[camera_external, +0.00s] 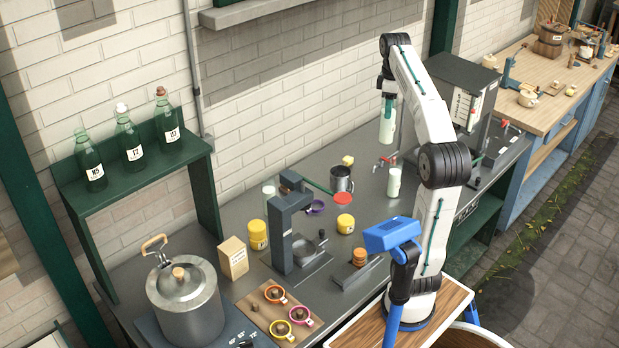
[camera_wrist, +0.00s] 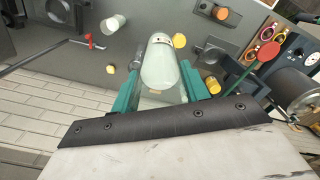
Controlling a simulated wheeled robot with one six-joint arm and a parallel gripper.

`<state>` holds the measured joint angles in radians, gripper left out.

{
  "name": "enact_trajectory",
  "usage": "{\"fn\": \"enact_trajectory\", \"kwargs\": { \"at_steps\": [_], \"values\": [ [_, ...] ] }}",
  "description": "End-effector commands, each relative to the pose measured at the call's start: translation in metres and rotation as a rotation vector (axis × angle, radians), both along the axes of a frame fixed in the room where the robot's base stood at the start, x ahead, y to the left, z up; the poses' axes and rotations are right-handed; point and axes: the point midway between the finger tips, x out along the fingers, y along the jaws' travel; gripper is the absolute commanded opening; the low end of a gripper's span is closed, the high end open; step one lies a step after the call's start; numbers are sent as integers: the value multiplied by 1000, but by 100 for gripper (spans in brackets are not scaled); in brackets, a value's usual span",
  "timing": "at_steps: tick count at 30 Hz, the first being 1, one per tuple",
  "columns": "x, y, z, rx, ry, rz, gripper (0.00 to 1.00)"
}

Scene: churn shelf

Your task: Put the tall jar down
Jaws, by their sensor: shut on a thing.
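The tall jar (camera_external: 387,130) is pale, whitish-green and narrow. My gripper (camera_external: 388,104) is shut on its upper part and holds it roughly upright at the back of the grey counter (camera_external: 365,215). It appears raised above the counter against the brick wall, though the exact gap is hard to tell. In the wrist view the jar (camera_wrist: 160,66) lies between the teal fingers of my gripper (camera_wrist: 158,86), and its far end points toward the counter.
A similar pale jar (camera_external: 394,182) stands on the counter below, near a red-handled tap (camera_external: 385,161). A dark metal mug (camera_external: 341,179) and yellow jar (camera_external: 345,223) stand to the left. A dark machine (camera_external: 460,95) stands right. Some bare counter lies between them.

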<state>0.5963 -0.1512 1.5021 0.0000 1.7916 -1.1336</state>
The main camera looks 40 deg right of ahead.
Motion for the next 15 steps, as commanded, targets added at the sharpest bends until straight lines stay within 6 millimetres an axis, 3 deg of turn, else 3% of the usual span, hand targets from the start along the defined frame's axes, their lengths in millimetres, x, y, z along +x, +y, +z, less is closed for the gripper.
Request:
{"fn": "enact_trajectory", "kwargs": {
  "at_steps": [8,15],
  "values": [
    [46,71,0,-1,-2,248,0],
    [80,165,0,-1,-2,537,0]
  ]
}}
